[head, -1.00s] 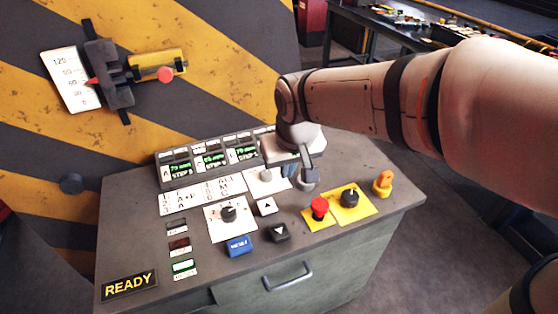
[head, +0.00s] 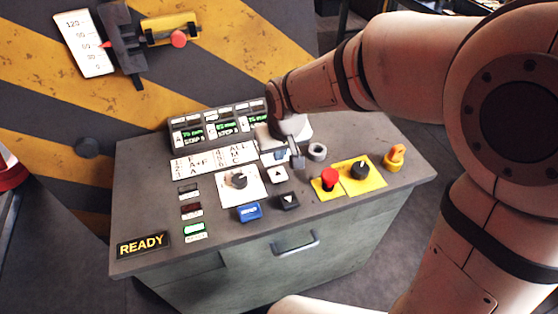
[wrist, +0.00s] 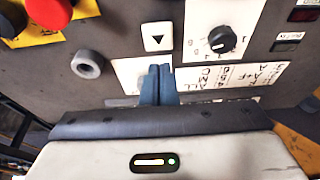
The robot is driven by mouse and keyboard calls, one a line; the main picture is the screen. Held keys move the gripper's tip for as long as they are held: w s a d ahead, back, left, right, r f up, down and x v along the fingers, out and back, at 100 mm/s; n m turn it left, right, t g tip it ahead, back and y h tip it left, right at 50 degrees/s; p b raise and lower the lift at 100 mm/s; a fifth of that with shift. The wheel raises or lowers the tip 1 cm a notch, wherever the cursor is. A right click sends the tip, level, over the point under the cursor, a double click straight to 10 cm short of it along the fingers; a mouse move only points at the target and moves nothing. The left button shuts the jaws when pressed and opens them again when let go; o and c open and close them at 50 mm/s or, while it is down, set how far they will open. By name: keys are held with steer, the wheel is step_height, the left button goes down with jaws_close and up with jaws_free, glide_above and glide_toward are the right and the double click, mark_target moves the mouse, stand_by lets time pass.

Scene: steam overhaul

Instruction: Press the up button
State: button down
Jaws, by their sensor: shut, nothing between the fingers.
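The up button (head: 278,174) is a small white square with a dark triangle, on the sloping top of the grey console (head: 140,200). It also shows in the wrist view (wrist: 158,37), where its triangle looks upside down. My gripper (head: 282,157) is shut and empty, just behind the up button in the head view. In the wrist view its blue-grey fingertips (wrist: 159,70) are together, apart from the button in the picture. Their height above the panel is hard to tell. The fingers partly cover a white plate (wrist: 128,74).
A black down button (head: 289,201) and blue button (head: 248,212) lie in front. A black knob (head: 239,180) is left. A red mushroom button (head: 330,179), grey ring (head: 317,151), black switch (head: 360,170) and orange part (head: 395,157) stand right. Display boxes (head: 218,128) line the back.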

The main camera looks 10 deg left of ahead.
mark_target(279, 178)
steer(key=x, duration=0.4)
steer(key=s+x, duration=0.1)
steer(key=x, duration=0.1)
steer(key=shift+w+d+f, duration=0.1)
steer(key=shift+d+f, duration=0.15)
steer(key=shift+f, duration=0.05)
step_height(279, 178, down, 2)
steer(key=shift+b, duration=0.8)
steer(key=shift+s+d+f, duration=0.2)
steer(key=shift+s, duration=0.1)
steer(key=shift+f, duration=0.1)
steer(key=shift+r, duration=0.55)
steer(key=r+p, duration=0.2)
steer(key=r, duration=0.1)
steer(key=shift+w+a+r, duration=0.15)
steer(key=shift+w+r, duration=0.05)
steer(key=shift+w, duration=0.05)
steer(key=v, duration=1)
steer(key=shift+r, duration=0.4)
